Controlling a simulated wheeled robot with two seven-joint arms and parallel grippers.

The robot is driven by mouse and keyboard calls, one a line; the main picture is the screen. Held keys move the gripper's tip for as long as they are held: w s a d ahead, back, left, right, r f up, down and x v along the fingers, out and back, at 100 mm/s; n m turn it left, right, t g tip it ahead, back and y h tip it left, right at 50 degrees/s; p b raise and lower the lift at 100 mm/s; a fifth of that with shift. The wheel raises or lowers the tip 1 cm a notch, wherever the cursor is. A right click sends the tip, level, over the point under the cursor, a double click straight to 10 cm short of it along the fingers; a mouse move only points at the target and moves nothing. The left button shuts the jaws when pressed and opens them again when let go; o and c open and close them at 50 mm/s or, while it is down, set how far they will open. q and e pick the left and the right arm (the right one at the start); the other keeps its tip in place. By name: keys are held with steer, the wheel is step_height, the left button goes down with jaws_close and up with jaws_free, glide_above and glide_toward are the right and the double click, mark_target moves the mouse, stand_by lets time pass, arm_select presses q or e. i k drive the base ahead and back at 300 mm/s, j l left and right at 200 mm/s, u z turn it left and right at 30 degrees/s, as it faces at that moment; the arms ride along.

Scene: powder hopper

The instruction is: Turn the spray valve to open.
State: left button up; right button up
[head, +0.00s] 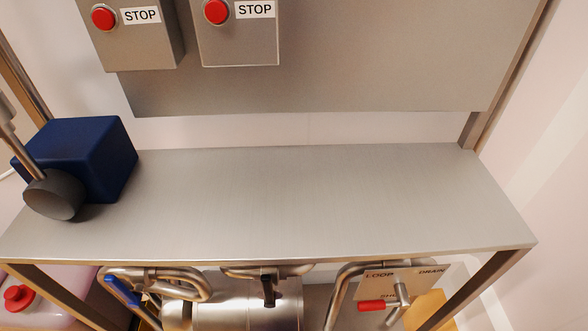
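Below the shelf's front edge, pipework carries several valve handles. A blue lever handle (122,291) is at the left, slanting down to the right. A short black handle (268,290) is in the middle, in front of a shiny metal cylinder (232,312). A red-gripped handle (371,306) is at the right, in front of a plate (376,283) reading LOOP, DRAIN and a partly covered word. No label reading spray is visible, so I cannot tell which is the spray valve. Neither of my grippers is in view.
Red STOP buttons (103,18) (216,12) are above. A red-capped container (18,297) is lower left.

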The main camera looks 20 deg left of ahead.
mark_target(266, 279)
steer(key=u, duration=0.75)
